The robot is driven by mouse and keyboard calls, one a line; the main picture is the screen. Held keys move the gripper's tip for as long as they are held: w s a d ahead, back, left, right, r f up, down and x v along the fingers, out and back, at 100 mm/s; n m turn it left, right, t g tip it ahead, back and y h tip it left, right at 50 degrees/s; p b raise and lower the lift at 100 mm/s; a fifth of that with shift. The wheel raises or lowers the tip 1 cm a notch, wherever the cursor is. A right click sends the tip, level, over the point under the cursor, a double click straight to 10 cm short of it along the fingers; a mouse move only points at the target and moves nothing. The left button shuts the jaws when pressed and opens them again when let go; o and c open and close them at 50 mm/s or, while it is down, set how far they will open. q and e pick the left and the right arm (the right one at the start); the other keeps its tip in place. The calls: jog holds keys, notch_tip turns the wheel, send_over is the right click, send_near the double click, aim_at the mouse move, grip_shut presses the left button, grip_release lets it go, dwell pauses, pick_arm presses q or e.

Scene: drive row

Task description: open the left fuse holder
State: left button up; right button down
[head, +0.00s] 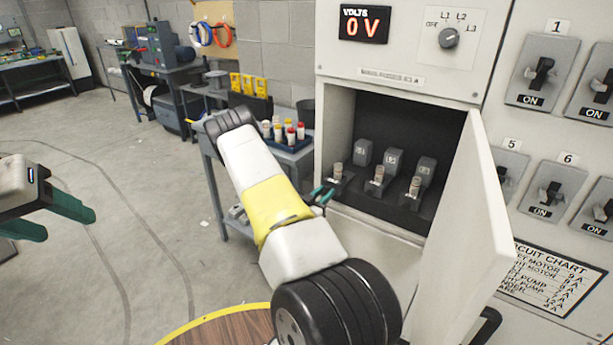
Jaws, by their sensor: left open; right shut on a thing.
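Three fuse holders sit side by side in the open box of the grey cabinet. The left fuse holder (362,152) has a labelled grey block at the back and a small pale fuse (338,172) upright at the front. The middle (395,160) and right (424,167) holders look alike. My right gripper (322,196) has its teal fingertips at the front of the left holder, shut on it; my own arm hides most of this gripper and the exact contact. My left gripper (62,212) is open and empty at the left edge, far from the cabinet.
The box's white door (472,215) stands swung out to the right of the holders. A meter (365,23) reads 0 V above, beside a selector knob (449,38). Breaker switches (540,75) line the right. A side table with a bottle tray (287,140) stands left of the cabinet.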

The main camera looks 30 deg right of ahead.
jog(key=shift+v, duration=1.1)
jog(key=c, duration=1.2)
grip_release()
jog(key=shift+o, duration=0.2)
jog(key=v, duration=0.7)
jog(key=shift+s+a, duration=0.2)
jog(key=shift+a, duration=0.1)
jog(key=shift+w, duration=0.1)
